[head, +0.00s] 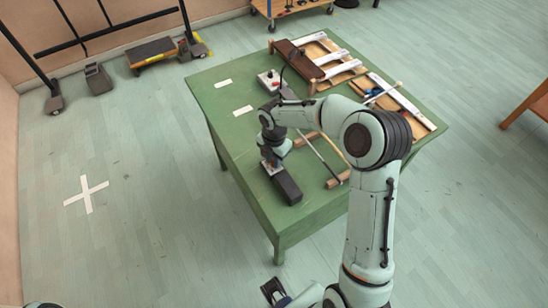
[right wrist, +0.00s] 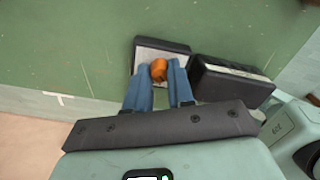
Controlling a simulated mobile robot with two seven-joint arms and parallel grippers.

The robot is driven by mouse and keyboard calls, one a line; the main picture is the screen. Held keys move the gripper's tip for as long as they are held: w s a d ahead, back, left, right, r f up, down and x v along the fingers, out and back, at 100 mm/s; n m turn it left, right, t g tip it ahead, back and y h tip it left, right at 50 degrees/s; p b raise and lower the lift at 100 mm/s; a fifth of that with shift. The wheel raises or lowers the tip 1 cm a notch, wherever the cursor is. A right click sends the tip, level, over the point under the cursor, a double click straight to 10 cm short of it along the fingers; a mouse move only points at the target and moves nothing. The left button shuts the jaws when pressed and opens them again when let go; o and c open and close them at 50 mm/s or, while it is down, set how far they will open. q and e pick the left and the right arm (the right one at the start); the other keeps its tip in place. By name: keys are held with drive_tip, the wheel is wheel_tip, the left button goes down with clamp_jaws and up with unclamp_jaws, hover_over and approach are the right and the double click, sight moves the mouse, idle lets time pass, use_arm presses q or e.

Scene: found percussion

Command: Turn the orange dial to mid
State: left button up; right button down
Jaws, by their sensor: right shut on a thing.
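The orange dial (right wrist: 159,70) sits on the light grey top of a small black box (right wrist: 178,47), seen in the right wrist view. My right gripper (right wrist: 160,74) has its two blue fingers shut on the dial, one on each side. In the head view my right gripper (head: 269,162) points down at the near left part of the green table (head: 240,150), and the dial is hidden there. My left gripper (head: 274,290) shows only in part at the bottom edge, away from the table; its fingers are not clear.
A second black box (right wrist: 232,82) stands close beside the dial box; it also shows in the head view (head: 288,190). Wooden sticks (head: 335,182) and a thin rod lie to the right. Wooden frames with white bars (head: 332,57) fill the far side. A small red-knobbed box (head: 268,80) stands at the back.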

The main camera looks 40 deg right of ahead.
drive_tip(key=shift+m, duration=0.3)
drive_tip(key=m, duration=0.3)
drive_tip(key=shift+m, duration=2.5)
drive_tip(key=c, duration=1)
unclamp_jaws()
wheel_tip(320, 180, up, 14)
drive_tip(key=shift+f+p, duration=0.25)
drive_tip(key=shift+p, duration=0.35)
